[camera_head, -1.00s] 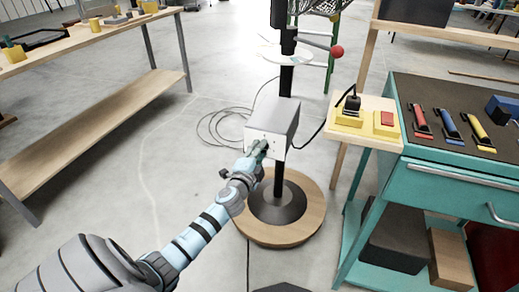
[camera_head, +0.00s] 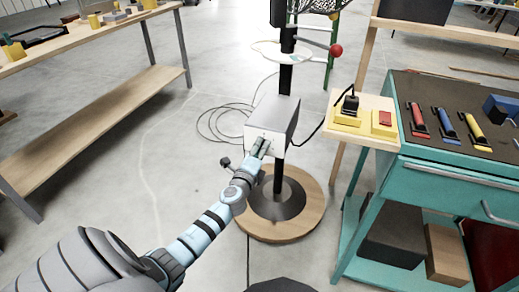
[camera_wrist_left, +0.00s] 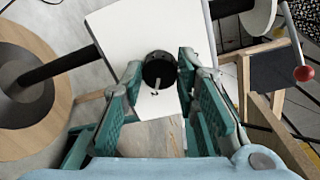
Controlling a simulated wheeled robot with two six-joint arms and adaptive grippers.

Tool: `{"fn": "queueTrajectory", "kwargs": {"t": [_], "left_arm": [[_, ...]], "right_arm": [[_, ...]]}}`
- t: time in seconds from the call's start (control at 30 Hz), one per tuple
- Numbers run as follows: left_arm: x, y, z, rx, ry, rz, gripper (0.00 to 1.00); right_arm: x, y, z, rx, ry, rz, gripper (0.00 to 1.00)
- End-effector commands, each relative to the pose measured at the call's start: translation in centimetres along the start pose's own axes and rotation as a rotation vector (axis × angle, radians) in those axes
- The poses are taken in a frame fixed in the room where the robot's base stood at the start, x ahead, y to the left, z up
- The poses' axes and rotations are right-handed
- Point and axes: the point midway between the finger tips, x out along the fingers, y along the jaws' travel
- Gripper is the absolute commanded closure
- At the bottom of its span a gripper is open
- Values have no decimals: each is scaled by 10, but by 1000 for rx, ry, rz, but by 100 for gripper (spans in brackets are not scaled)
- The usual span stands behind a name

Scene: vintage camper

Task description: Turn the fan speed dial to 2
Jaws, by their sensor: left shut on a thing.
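The fan's control box (camera_head: 284,113) is a grey box with a white front face, mounted on a black post. My left gripper (camera_head: 262,147) reaches it from the lower left, with its fingertips at that face. In the left wrist view the white face (camera_wrist_left: 122,32) carries a round black dial (camera_wrist_left: 158,70). The left gripper's green fingers (camera_wrist_left: 160,82) stand on either side of the dial, shut on it. Small marks show around the dial, too small to read, so its setting cannot be told. My right gripper is not in view.
The post stands on a round wooden base (camera_head: 305,222). A wooden table (camera_head: 105,104) is at the left. A cable loops on the open floor behind.

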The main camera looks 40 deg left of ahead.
Motion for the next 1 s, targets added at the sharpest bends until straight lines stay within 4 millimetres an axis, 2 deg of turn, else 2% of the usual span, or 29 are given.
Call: {"fn": "queueTrajectory", "kwargs": {"t": [0.33, 0.37, 0.5, 0.83, 0.93, 1.0], "left_arm": [[0, 1, -1, 1, 2, 1, 100], [0, 1, -1, 1, 2, 1, 70], [0, 0, -1, 1, 1, 1, 52], [-5, 0, 0, 1, 1, -1, 52], [-22, 1, -1, 1, 2, 0, 52], [-40, 1, -1, 1, 3, 2, 52]], "right_arm": [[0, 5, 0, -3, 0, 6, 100], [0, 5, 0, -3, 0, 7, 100], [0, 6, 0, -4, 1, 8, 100], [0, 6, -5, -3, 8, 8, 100], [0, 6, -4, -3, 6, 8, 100], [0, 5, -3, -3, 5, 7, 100]]}}
